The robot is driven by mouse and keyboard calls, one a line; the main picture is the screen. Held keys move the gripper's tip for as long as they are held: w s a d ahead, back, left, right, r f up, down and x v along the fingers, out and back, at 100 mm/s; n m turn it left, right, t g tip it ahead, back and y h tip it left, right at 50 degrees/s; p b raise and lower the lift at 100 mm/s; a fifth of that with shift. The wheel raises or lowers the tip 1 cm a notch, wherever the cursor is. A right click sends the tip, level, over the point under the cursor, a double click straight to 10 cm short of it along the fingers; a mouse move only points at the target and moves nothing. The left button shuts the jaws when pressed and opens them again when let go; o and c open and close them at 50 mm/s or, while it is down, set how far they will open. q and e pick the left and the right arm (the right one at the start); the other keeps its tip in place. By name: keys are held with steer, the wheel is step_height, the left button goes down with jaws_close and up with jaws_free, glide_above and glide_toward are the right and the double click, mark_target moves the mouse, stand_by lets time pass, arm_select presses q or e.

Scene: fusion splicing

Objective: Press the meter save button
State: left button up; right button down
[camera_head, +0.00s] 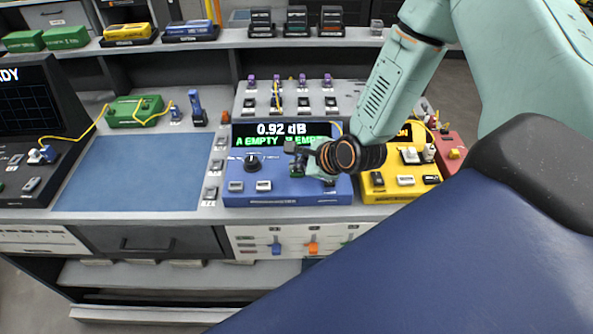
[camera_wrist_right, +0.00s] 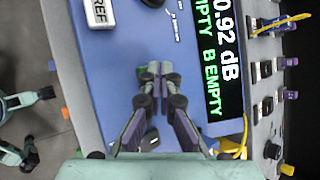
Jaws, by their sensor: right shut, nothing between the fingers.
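The blue meter (camera_head: 240,198) stands on the bench; its display (camera_head: 285,135) reads 0.92 dB, with A EMPTY and B EMPTY below. My right gripper (camera_head: 298,160) is shut and empty, low over the right part of the meter's front panel. In the right wrist view, the shut fingertips (camera_wrist_right: 155,70) lie over a green button (camera_wrist_right: 142,73), mostly covered by them. I cannot tell whether they touch it. A grey button marked REF (camera_wrist_right: 100,12) is apart from the fingers.
A black knob (camera_head: 251,162) and grey buttons sit on the meter's left part. A yellow device (camera_head: 400,190) stands close on its right. A blue mat (camera_head: 130,172) lies to the left, clear. Yellow fibres run near the meter's back right.

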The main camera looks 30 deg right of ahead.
mark_target(299, 173)
steer(key=shift+f, duration=0.25)
steer(key=shift+r, duration=0.2)
stand_by(0.5)
steer(key=shift+s+d+r+p, duration=0.1)
steer(key=shift+r+p, duration=0.3)
steer(key=shift+r, duration=0.35)
steer(key=shift+r+p, duration=1.9)
steer(key=shift+r, duration=0.65)
steer(key=shift+f, duration=0.1)
